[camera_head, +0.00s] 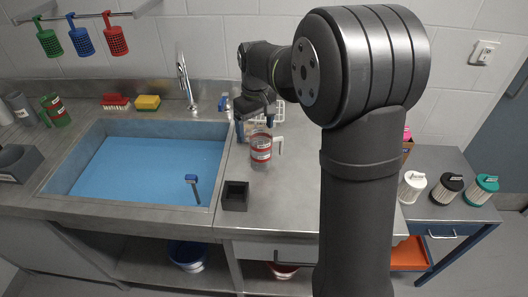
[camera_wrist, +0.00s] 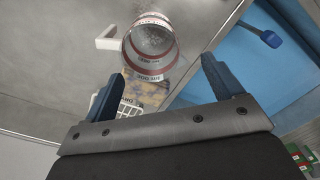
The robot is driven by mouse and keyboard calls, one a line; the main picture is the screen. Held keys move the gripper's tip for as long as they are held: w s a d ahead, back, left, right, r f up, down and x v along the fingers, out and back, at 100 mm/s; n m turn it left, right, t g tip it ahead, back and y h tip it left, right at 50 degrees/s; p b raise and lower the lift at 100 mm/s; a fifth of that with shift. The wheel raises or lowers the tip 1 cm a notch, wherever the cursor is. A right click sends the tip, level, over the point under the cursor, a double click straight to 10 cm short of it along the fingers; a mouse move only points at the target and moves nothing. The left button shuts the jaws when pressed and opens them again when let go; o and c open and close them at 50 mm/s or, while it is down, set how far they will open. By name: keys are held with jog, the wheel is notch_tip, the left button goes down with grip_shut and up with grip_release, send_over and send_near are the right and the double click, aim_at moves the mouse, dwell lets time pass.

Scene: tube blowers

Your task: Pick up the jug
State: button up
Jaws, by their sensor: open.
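The jug (camera_head: 261,147) is clear with a red and white label band and a pale handle on its right side. It stands upright on the steel counter, right of the sink. In the wrist view the jug (camera_wrist: 152,48) lies beyond my fingertips, with its handle at the left. My gripper (camera_head: 254,120) is above and close to the jug in the head view. In the wrist view my gripper (camera_wrist: 158,82) has its two blue fingers wide apart with nothing between them. My arm hides part of the counter right of the jug.
The sink (camera_head: 140,165) with blue water is left of the jug. A small black box (camera_head: 235,195) stands in front of the jug. A white rack (camera_head: 265,115) is behind it, near the tap (camera_head: 185,80). Several lidded containers (camera_head: 447,189) stand on the right cart.

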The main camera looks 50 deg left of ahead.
aim_at(259, 140)
jog(key=f, duration=0.5)
jog(key=shift+w+d, duration=0.3)
jog(key=shift+d, duration=0.1)
jog(key=c, duration=1.1)
